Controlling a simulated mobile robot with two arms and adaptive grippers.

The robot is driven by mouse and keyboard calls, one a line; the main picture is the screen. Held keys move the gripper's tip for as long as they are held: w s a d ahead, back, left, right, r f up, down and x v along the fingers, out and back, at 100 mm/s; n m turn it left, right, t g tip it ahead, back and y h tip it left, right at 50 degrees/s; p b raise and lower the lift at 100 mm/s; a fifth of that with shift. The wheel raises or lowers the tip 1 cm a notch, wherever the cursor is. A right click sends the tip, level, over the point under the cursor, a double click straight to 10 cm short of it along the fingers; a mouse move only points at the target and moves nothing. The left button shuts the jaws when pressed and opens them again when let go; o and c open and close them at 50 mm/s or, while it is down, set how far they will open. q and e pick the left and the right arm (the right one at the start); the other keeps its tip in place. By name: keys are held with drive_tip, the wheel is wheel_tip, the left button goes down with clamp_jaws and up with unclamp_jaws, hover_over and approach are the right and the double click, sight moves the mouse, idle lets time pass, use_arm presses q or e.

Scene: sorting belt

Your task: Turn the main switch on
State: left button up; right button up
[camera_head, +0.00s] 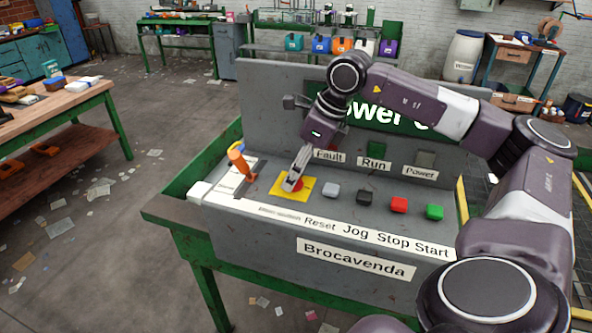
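A lever with an orange grip (241,163) stands at the left end of the grey control panel (300,222), tilted up and to the left; I take it as the main switch. My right gripper (291,184) points down with its fingers together, to the right of the lever and apart from it. The fingertips are over the red button (298,185) on a yellow plate (311,188) and partly cover it. I cannot tell whether they touch it. The Power lamp (426,159) looks grey, and the Run lamp (377,149) dark green. My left gripper is not in view.
Grey (331,190), black (366,197), red (399,204) and green (435,211) buttons run to the right along the panel. An upright backboard (262,110) stands behind them. A workbench (100,92) is at the left, with open floor between.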

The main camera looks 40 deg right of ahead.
drive_tip(key=shift+c, duration=0.9)
